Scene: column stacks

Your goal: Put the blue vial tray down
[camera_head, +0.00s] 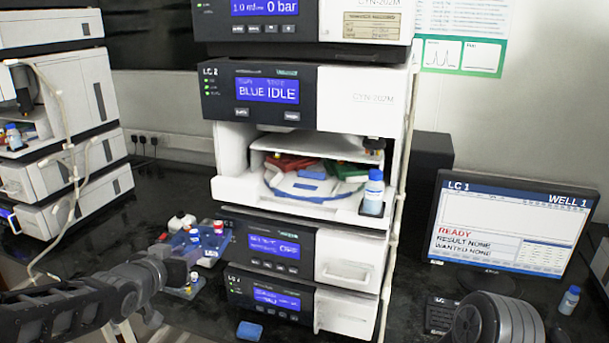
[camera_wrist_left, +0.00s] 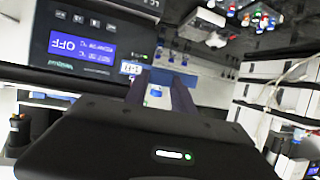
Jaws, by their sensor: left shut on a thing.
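The blue vial tray (camera_head: 210,241) is at the end of my left arm in the head view, left of the middle instrument stack, with several red- and white-capped vials showing at it. My left gripper (camera_head: 178,258) is shut on it; the wrist and fingers partly cover the tray. In the left wrist view, the two dark fingers (camera_wrist_left: 158,92) reach toward blue material (camera_wrist_left: 175,78), and the exact grip is hard to make out. Whether the tray touches the bench cannot be told.
The middle stack has an open bay with red, blue and green pieces on a round carousel (camera_head: 306,188). A small blue block (camera_head: 250,331) lies on the dark bench. A monitor (camera_head: 505,230) and small bottle (camera_head: 569,300) are at right.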

